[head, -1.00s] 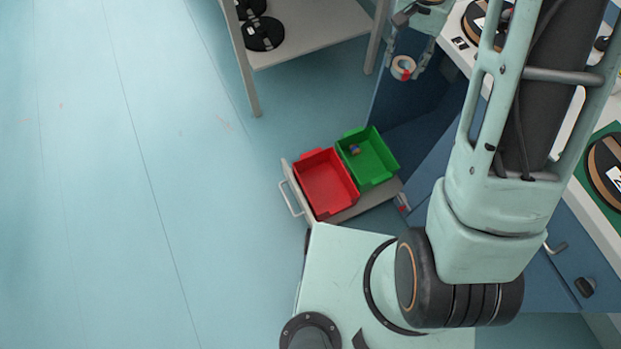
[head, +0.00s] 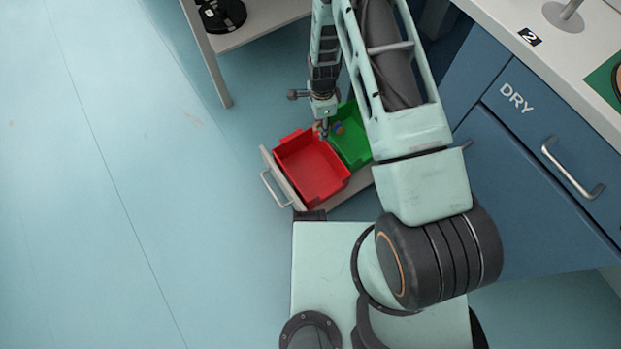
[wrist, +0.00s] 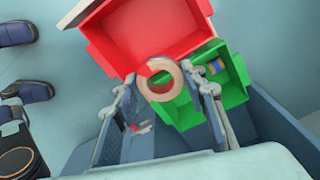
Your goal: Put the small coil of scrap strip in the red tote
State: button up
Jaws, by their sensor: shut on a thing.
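The small coil (wrist: 161,97), a tan ring with a hole, is held between the fingertips of my gripper (wrist: 165,90) in the wrist view. My gripper is shut on it. The red tote (head: 310,168) sits open in a pulled-out drawer, and its inside looks empty. In the wrist view the red tote (wrist: 150,35) lies just beyond the coil, towards the top. In the head view my gripper (head: 322,130) is over the back edge of the totes, near where red and green meet. The coil is hard to make out there.
A green tote (head: 352,150) with a small coloured thing inside stands against the red one. The drawer front (head: 283,178) has a handle on its left. A blue cabinet (head: 530,150) marked DRY is at right, a shelf with black reels at upper left. Floor at left is clear.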

jog(key=s+a+f+m+b, duration=0.1)
jog(key=s+f+m+b, duration=0.15)
jog(key=f, duration=0.65)
jog(key=s+a+f+m+b, duration=0.1)
jog(key=s+f+m+b, duration=0.15)
jog(key=f, duration=0.75)
jog(key=b, duration=0.3)
send_over(314, 181)
jog(key=shift+n, duration=0.4)
notch_tip(314, 181, down, 6)
jog(key=shift+d+r, duration=0.1)
jog(key=shift+r, duration=0.15)
jog(key=shift+f+b, duration=1.05)
jog(key=shift+f, duration=1.3)
jog(key=shift+r, duration=0.1)
jog(key=o, duration=1.3)
